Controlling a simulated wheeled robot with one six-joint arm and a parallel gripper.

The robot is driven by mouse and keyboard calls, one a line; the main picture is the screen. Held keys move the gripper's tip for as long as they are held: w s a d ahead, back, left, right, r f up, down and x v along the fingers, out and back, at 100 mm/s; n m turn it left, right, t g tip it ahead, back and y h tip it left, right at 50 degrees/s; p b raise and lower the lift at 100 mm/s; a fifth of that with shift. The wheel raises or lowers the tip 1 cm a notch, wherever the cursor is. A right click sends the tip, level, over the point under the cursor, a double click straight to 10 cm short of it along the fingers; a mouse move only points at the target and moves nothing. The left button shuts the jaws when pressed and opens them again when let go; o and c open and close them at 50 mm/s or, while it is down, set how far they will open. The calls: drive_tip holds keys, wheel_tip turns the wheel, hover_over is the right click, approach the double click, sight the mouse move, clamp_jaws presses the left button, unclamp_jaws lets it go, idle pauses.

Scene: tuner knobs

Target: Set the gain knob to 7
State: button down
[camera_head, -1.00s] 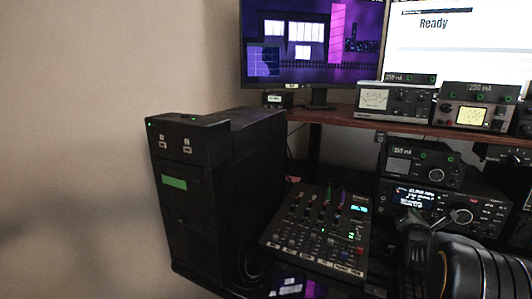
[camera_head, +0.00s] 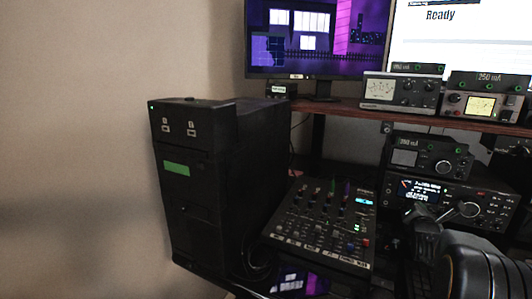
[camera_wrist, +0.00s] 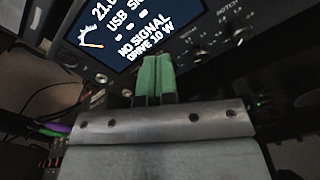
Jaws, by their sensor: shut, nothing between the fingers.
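The radio (camera_head: 490,206) stands on the desk at the right of the head view, with a lit display (camera_head: 418,192) at its left. In the wrist view its display (camera_wrist: 125,30) reads "NO SIGNAL" and "DRIVE 10 W". Small knobs (camera_wrist: 236,32) sit on the panel to the right of the display, near "NOTCH" lettering. I cannot make out a gain label or any knob's setting. My gripper (camera_wrist: 155,70) is shut and empty, its green fingertips together in front of the panel below the display's right end. I cannot tell whether they touch it. My arm partly hides the radio in the head view.
A mixer (camera_head: 318,225) with several knobs lies left of the radio. A black computer tower (camera_head: 215,190) stands further left. A small meter unit (camera_head: 428,157) sits above the radio. A shelf (camera_head: 345,110) behind carries more meters (camera_head: 400,92), below two monitors.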

drive_tip(key=shift+s+d+f+b, duration=0.25)
drive_tip(key=shift+d+b, duration=0.3)
drive_tip(key=shift+b, duration=1.95)
drive_tip(key=shift+d+r, duration=0.1)
drive_tip(key=shift+r, duration=0.2)
drive_tip(key=shift+s+d+f+m+b, duration=0.3)
drive_tip(key=shift+s+d+f+b, duration=0.55)
drive_tip(key=shift+d+f+b, duration=0.3)
drive_tip(key=shift+s+d+f, duration=0.15)
drive_tip(key=shift+s+d, duration=0.05)
drive_tip(key=shift+s, duration=0.05)
drive_tip(key=shift+s+a+r+b, duration=0.2)
drive_tip(key=shift+s+a+r, duration=0.2)
drive_tip(key=shift+a, duration=0.4)
drive_tip(key=shift+s+a+r+b, duration=0.2)
drive_tip(key=shift+s+a+r, duration=0.2)
drive_tip(key=shift+a, duration=0.45)
drive_tip(key=shift+s+a+r+b, duration=0.2)
drive_tip(key=shift+s+a+r, duration=0.15)
drive_tip(key=shift+a, duration=0.45)
